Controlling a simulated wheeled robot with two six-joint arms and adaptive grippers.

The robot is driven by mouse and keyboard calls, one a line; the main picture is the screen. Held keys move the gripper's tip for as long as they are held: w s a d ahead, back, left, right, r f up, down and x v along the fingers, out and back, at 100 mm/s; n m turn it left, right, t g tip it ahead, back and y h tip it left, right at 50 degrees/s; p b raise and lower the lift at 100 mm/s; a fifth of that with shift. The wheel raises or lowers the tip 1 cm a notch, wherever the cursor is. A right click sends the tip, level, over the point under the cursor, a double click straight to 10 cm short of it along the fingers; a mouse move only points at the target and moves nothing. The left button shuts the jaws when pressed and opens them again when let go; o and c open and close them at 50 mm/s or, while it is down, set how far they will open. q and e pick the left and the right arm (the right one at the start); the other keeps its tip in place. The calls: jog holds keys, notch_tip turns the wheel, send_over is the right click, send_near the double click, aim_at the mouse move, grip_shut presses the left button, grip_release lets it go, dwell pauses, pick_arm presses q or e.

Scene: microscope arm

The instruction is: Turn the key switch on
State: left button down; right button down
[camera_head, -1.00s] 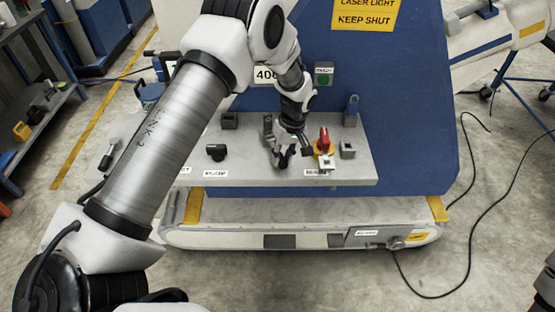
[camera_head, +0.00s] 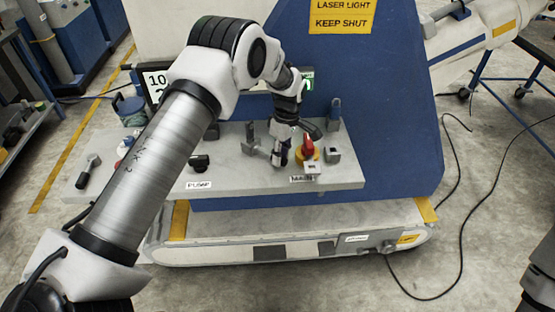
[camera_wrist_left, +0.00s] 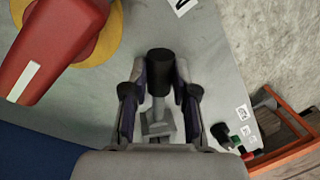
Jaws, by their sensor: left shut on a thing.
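My left gripper (camera_head: 282,156) is low over the grey panel shelf (camera_head: 235,180), left of a red handle (camera_head: 307,146) on a yellow base. In the left wrist view, the fingers of the left gripper (camera_wrist_left: 160,85) are closed in on a slim grey stalk with a black cylindrical cap (camera_wrist_left: 160,61). The stalk rises from a square grey base (camera_wrist_left: 156,125). No readable label marks this part as the key switch. The gripper largely hides it in the head view.
The red handle (camera_wrist_left: 52,45) is close by in the left wrist view. A black knob (camera_head: 199,162) is to the left. The blue housing (camera_head: 385,120) rises behind.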

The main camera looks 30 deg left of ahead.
pick_arm(q)
jog(key=shift+w+f+n+b, duration=0.1)
jog(key=shift+w+n+b, duration=0.2)
jog(key=shift+w+n, duration=0.55)
jog(key=shift+n, duration=0.25)
jog(key=c, duration=0.9)
grip_release()
jog(key=shift+w+a+h, duration=0.1)
jog(key=shift+w+h, duration=0.05)
jog(key=shift+h, duration=0.15)
notch_tip(320, 180, up, 12)
jog(key=w, duration=0.2)
jog(key=shift+w+f, duration=0.15)
jog(key=shift+w, duration=0.05)
jog(key=shift+s+f, duration=0.1)
